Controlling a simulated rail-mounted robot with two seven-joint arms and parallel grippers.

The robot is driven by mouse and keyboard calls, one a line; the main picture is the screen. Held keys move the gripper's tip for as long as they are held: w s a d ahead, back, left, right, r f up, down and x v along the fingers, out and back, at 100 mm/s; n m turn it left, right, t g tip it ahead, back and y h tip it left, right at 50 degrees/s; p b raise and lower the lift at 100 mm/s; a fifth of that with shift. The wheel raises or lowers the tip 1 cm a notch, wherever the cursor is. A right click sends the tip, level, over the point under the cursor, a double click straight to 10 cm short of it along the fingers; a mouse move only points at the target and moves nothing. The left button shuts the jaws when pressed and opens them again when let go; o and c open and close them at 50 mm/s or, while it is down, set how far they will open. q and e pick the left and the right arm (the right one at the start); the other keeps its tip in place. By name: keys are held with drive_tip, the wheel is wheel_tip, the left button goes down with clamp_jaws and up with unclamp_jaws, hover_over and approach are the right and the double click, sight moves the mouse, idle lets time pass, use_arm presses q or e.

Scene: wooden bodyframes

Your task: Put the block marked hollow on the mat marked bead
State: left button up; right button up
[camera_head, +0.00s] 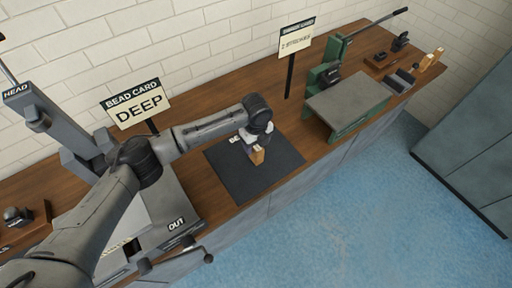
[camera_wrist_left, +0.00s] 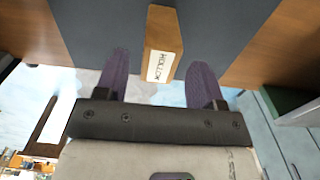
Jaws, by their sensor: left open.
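The block marked hollow (camera_wrist_left: 164,30) is a tan wooden block with a white label reading HOLLOW. In the head view the block (camera_head: 257,157) is on the dark mat (camera_head: 286,153) and partly hidden by my gripper. My left gripper (camera_head: 252,143) is over the mat. Its open purple fingers (camera_wrist_left: 160,60) are on either side of the block, with a gap on each side.
A sign reading BEAD CARD DEEP (camera_head: 137,103) stands behind a grey machine marked OUT (camera_head: 177,224). Right of the mat are another sign (camera_head: 297,38) and a green-framed stand (camera_head: 348,103). Small items (camera_head: 402,80) sit at the bench's far right. The mat's right part is clear.

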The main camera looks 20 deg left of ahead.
use_arm(q)
wheel_tip(320, 180, up, 8)
drive_tip(key=shift+f+p, duration=0.1)
drive_tip(key=shift+p, duration=0.4)
idle(0.6)
